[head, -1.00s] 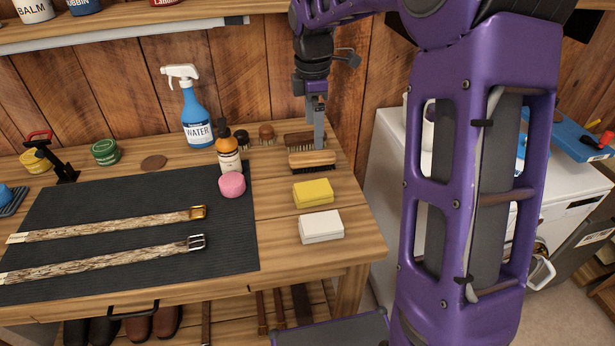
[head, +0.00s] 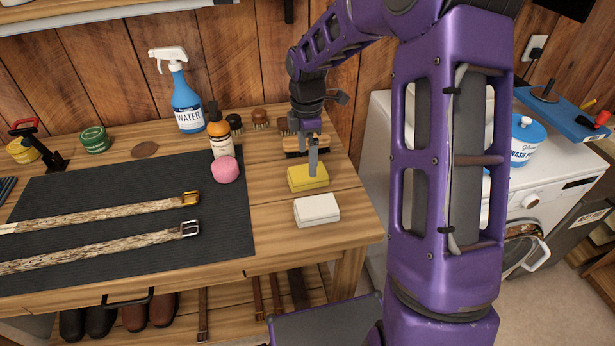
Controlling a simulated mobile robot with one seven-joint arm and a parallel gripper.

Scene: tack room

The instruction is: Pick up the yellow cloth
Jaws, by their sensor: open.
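The yellow cloth (head: 308,179) is a small folded block lying on the right part of the wooden workbench, just behind a white folded cloth (head: 317,209). My gripper (head: 312,168) points down right at the yellow cloth, with a grey finger in front of or over its top. The finger overlaps the cloth in the picture, and I cannot tell whether it touches. The jaws are open, and the far finger is hidden. The cloth lies on the bench.
A wooden brush (head: 304,146) is close behind my gripper. A pink sponge (head: 225,170), an orange-topped bottle (head: 220,135) and a blue spray bottle (head: 187,103) stand to the left. A dark mat (head: 130,225) bears two straps. The bench's right edge is near.

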